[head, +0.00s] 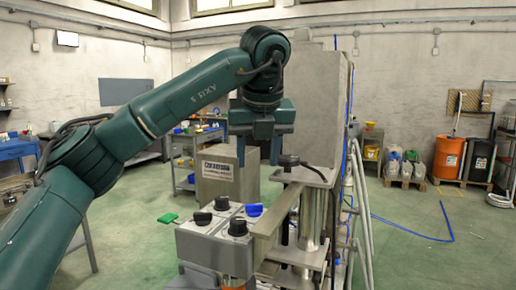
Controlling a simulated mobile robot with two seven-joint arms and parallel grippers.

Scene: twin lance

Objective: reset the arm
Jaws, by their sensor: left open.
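My left arm (165,108), dark green, comes in from the left, rises to a bent joint near the top middle and then turns down. My left gripper (258,157) hangs below it with its fingers pointing down. It is open, and I see nothing held between the fingers. It is in front of the grey metal machine (318,110) and appears above the grey box with knobs (205,244). My right arm and gripper are not in view.
The knob box carries several black knobs and a blue one (254,209). A metal bar (275,222) lies beside it. A labelled grey box (222,172) stands behind the gripper.

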